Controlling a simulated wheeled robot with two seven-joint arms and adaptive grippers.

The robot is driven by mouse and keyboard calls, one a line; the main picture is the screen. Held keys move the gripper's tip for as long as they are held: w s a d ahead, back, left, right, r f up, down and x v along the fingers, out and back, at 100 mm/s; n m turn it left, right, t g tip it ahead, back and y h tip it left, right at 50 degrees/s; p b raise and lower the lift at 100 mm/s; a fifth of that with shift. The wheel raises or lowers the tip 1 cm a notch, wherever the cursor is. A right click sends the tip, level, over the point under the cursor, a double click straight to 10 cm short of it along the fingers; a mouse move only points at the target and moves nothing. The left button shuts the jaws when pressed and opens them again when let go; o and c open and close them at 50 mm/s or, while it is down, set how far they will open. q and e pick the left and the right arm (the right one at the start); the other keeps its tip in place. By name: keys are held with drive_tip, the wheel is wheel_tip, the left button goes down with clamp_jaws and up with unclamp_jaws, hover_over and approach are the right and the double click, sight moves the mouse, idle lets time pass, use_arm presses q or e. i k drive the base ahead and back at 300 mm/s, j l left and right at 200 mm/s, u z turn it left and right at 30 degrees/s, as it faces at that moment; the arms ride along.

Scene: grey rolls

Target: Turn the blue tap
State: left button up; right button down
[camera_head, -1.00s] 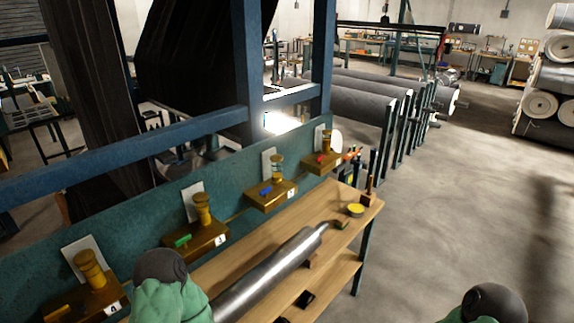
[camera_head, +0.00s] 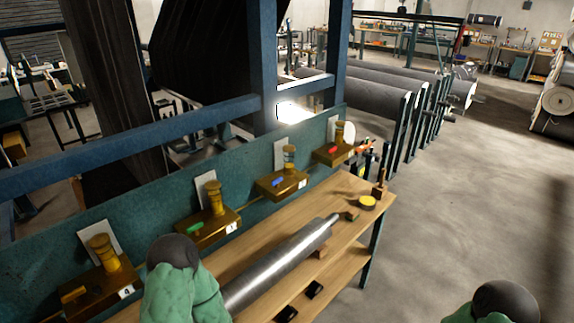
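The blue tap (camera_head: 278,182) is a small blue handle on a brass box (camera_head: 291,190). The box is fixed to the teal panel behind the bench, with a ringed brass post (camera_head: 289,157) beside the handle. Nothing of mine touches it. Only green and dark rounded parts of my arms show, at the lower left and at the lower right corner. Neither gripper can be seen.
A wooden bench (camera_head: 345,235) bears a metal roller (camera_head: 280,265) and a yellow-topped tin (camera_head: 367,202). Open floor (camera_head: 440,210) lies to the right.

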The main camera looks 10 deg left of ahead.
sight(275, 182)
drive_tip(key=u, duration=0.5)
drive_tip(key=i+l+u, duration=0.1)
drive_tip(key=l+u, duration=0.15)
drive_tip(key=u, duration=0.15)
drive_tip(key=l+u, duration=0.25)
drive_tip(key=u, duration=0.15)
drive_tip(key=i+l+u, duration=0.1)
drive_tip(key=l+u, duration=0.2)
drive_tip(key=u, duration=0.15)
drive_tip(key=l+u, duration=0.25)
drive_tip(key=u, duration=0.15)
